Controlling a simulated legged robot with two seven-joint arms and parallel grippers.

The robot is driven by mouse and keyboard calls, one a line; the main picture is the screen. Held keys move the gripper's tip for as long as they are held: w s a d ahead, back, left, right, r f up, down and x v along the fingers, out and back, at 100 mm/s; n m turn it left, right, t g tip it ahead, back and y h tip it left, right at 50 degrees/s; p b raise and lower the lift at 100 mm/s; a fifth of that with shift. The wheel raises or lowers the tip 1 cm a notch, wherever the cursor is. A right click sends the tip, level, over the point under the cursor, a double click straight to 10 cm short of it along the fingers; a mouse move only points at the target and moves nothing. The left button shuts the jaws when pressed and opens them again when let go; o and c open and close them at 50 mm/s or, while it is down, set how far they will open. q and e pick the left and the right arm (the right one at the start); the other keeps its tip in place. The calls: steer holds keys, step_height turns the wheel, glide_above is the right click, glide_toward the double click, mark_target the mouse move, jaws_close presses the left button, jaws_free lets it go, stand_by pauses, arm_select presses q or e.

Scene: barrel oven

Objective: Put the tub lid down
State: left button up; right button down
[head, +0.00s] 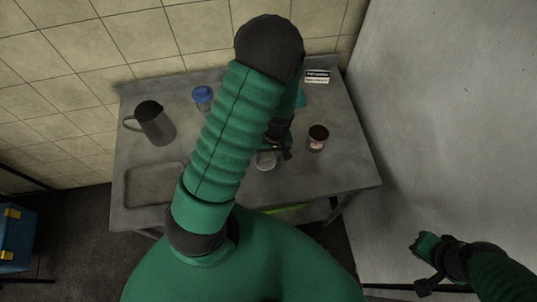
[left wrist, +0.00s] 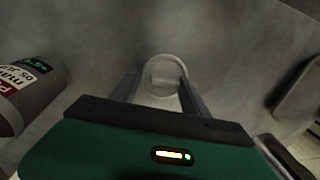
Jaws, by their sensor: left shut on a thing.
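The tub lid (left wrist: 161,74) is a pale round piece with a raised middle. It sits between the fingers of my left gripper (left wrist: 160,92) in the left wrist view. The gripper is shut on it, above or at the grey table top; I cannot tell whether the lid touches the table. In the head view the lid (head: 266,161) shows as a pale disc just below my left gripper (head: 277,150), partly hidden by my arm. My right gripper (head: 428,246) is off the table at the lower right, and its fingers are too small to read.
On the table (head: 340,170) stand a jar with a label (head: 317,139) close right of the lid, a dark pitcher (head: 154,123), and a blue-topped container (head: 203,98). A small sign (head: 317,77) is at the back. A shallow recess (head: 152,184) lies left. The front right is clear.

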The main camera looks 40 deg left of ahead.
arm_select(q)
steer(key=shift+f, duration=0.1)
steer(key=shift+f+b, duration=0.35)
steer(key=o, duration=1.3)
steer(key=shift+s, duration=0.1)
